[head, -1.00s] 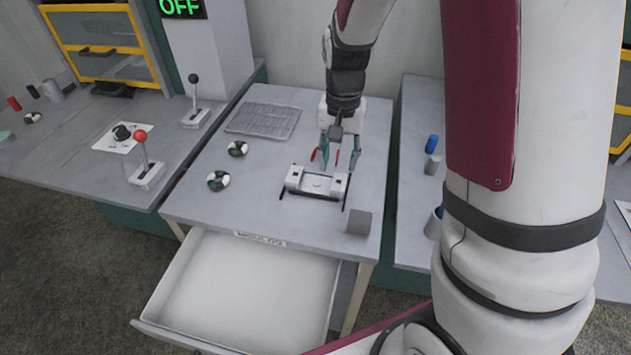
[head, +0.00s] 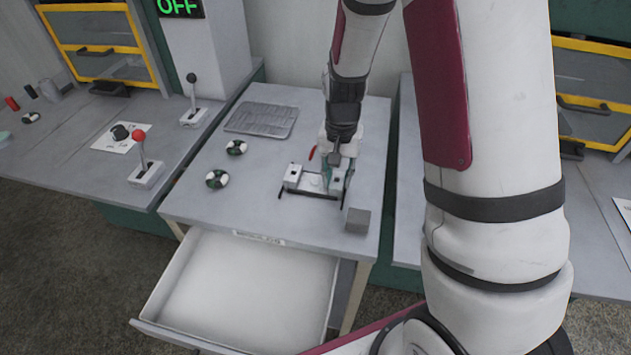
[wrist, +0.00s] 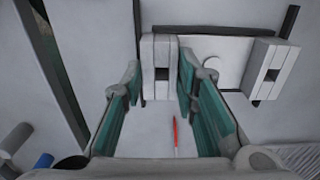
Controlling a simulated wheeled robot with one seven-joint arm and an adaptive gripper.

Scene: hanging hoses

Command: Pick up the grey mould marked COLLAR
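I cannot read the word COLLAR on anything. A plain grey block (head: 357,220) sits near the front right of the middle table; no marking shows on it. Behind it is a low fixture (head: 318,194) with a pale block at each end. My gripper (wrist: 161,75) is lowered over the fixture's right block (wrist: 161,62), with one teal finger on each side of it. The fingers are spread, and I cannot tell whether they touch it. The fixture's left block (wrist: 265,68) is clear of my gripper. In the head view my gripper (head: 337,180) partly hides the right block.
An open, empty-looking drawer (head: 240,292) juts out below the table front. A thin red item (wrist: 176,136) shows behind the fixture. Levers (head: 146,165) stand on the left bench.

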